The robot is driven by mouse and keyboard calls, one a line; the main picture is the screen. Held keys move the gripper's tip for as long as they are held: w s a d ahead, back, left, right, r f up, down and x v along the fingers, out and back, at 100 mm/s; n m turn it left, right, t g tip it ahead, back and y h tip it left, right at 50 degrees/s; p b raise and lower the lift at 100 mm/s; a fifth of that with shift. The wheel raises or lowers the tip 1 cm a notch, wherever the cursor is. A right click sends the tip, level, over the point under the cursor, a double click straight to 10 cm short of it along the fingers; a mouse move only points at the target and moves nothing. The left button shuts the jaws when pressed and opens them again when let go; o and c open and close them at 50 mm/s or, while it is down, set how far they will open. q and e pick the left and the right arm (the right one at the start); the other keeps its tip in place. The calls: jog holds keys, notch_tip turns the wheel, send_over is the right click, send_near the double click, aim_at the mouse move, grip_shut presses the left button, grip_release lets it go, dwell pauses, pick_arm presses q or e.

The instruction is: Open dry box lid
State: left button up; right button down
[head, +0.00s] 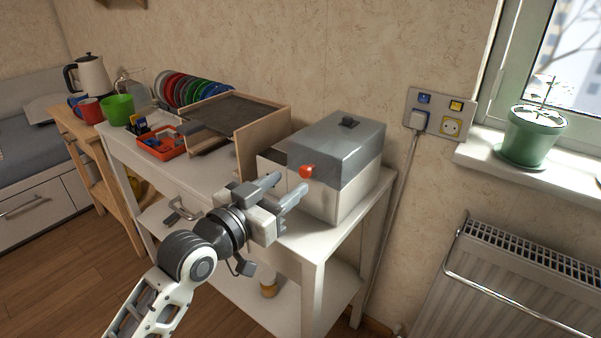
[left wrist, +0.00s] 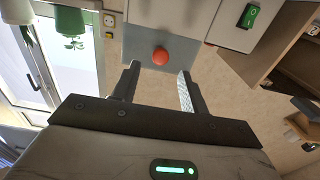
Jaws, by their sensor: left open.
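The dry box (head: 338,165) stands at the right end of the white table. It has a pale body and a grey lid (head: 336,138), which looks closed. A round red knob (head: 305,171) is on the lid's front face; it also shows in the left wrist view (left wrist: 160,56). My left gripper (head: 288,186) is open and empty, with its fingertips just in front of the box near the knob. In the left wrist view the knob lies between and beyond the fingers (left wrist: 158,78), and I cannot tell if they touch the box. My right gripper is not in view.
A wooden tray (head: 262,141) stands left of the box, with a red bin (head: 161,147) beyond it. A cable hangs from the wall outlet panel (head: 434,114) right of the table. A radiator (head: 520,285) and a potted plant (head: 531,136) are further right.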

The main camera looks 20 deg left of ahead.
aim_at(303, 173)
pick_arm(q)
jog(key=shift+x, duration=2.6)
